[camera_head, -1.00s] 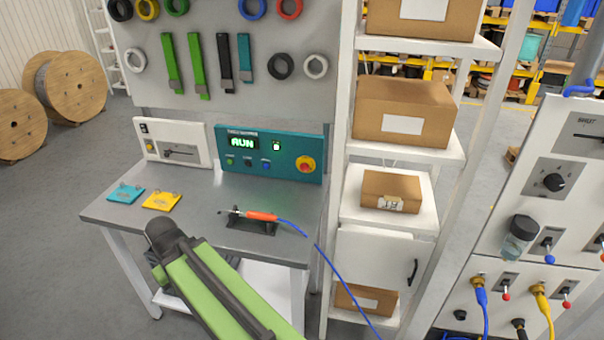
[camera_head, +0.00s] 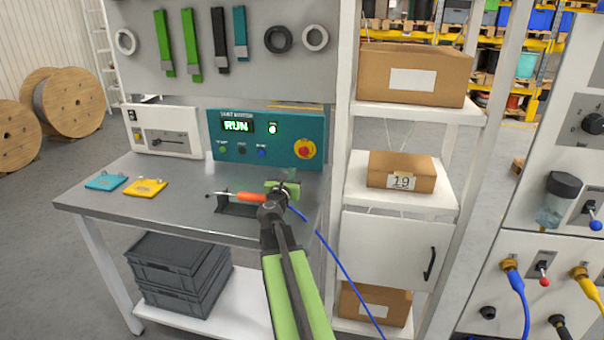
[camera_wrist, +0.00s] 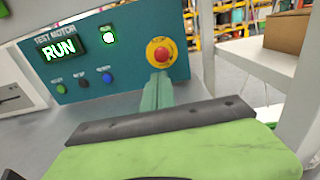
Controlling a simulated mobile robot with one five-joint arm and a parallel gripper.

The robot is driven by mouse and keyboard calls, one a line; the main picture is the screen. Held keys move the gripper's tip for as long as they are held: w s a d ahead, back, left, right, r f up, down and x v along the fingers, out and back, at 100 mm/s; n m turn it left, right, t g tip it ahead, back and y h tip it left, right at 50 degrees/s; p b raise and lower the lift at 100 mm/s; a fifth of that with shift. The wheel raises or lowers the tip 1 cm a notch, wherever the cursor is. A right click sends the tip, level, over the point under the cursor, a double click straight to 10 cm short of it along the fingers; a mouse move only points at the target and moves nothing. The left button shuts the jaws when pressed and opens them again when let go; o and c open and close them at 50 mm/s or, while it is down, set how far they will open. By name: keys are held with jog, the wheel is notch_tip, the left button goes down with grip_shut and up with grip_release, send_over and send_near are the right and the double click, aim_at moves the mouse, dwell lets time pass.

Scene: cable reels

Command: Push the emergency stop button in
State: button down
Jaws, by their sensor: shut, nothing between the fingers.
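The emergency stop button (camera_head: 305,149) is a red knob on a yellow round base at the right end of the teal test motor panel (camera_head: 230,164). The panel's display reads RUN in green. In the wrist view the red button (camera_wrist: 161,54) is just above and beyond the tip of my gripper (camera_wrist: 158,82), which points toward it. A gap between tip and button cannot be judged there. In the head view my gripper (camera_head: 291,178) is over the bench near the panel, below and left of the button. Its fingers are shut and empty.
An orange-handled tool (camera_head: 250,197) with a blue cable lies in a black holder on the bench (camera_head: 185,205) beside my arm. A teal plate (camera_head: 106,181) and a yellow plate (camera_head: 145,187) lie at left. A white shelf post (camera_head: 342,130) stands just right of the panel.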

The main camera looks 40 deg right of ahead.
aim_at(303, 153)
jog(key=shift+s+d, duration=0.15)
jog(key=x, duration=1.4)
